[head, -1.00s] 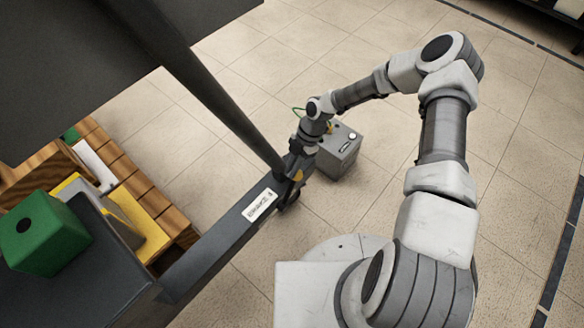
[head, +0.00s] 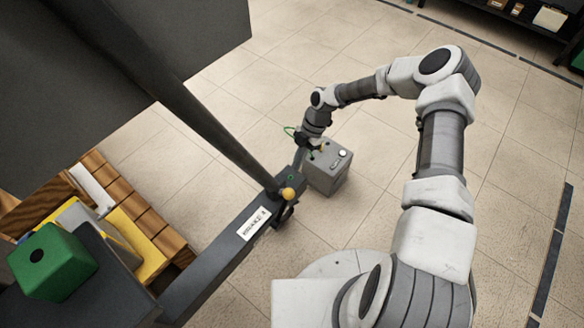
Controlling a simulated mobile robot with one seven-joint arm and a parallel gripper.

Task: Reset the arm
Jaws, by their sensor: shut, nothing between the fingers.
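My arm reaches up from the base at the bottom right and bends over toward the middle of the head view. My gripper (head: 312,148) points down at its end, small and dark, beside the top of a grey box (head: 328,176). I see nothing held in the fingers. Whether the fingers touch the box or the beam end cannot be told.
A dark beam (head: 225,250) with a white label and a yellow knob (head: 289,194) runs up from the lower left. A green block (head: 52,262) and a wooden pallet (head: 150,222) are at left. A dark shelf (head: 510,25) stands far right. Tiled floor is open between.

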